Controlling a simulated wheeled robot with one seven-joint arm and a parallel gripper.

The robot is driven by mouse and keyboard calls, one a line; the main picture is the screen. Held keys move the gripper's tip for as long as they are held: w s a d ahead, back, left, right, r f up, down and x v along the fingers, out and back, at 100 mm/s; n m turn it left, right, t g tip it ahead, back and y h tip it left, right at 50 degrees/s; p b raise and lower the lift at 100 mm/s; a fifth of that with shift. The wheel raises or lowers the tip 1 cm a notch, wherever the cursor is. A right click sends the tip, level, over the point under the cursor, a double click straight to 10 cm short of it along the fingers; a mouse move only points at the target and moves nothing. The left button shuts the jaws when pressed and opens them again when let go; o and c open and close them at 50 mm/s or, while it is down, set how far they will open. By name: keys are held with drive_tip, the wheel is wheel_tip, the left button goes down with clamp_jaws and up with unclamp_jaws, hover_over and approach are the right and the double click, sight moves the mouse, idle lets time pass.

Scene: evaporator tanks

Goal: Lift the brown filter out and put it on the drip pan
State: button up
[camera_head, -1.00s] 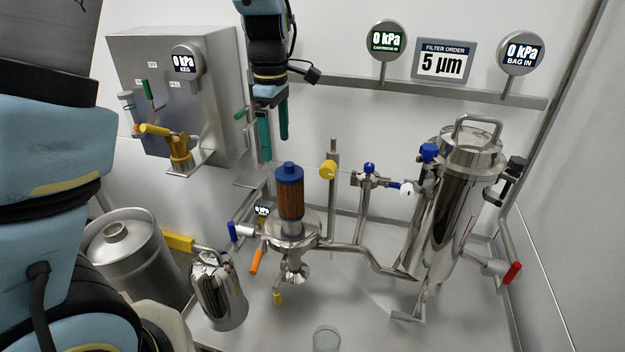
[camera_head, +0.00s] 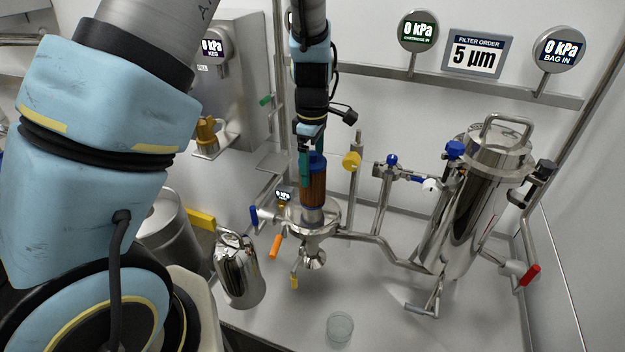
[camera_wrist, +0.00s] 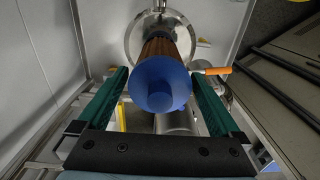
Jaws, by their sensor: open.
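The brown filter (camera_head: 314,192) with its blue top cap stands upright in the round steel base (camera_head: 309,216) in the middle of the head view. In the wrist view the filter's blue cap (camera_wrist: 160,86) lies between the two green fingers, with gaps at both sides. My gripper (camera_head: 312,168) is open and points down around the top of the filter; it also shows in the wrist view (camera_wrist: 160,92). The fingers partly hide the filter's top in the head view. I cannot make out the drip pan for sure.
A tall steel housing (camera_head: 470,205) stands at the right. A steel jug (camera_head: 237,270) stands front left of the filter base, and a clear cup (camera_head: 340,327) stands at the front. Pipes and a yellow-knobbed valve (camera_head: 351,161) are close to the filter's right.

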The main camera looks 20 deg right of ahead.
drive_tip(key=shift+f, duration=0.1)
clamp_jaws()
idle(0.8)
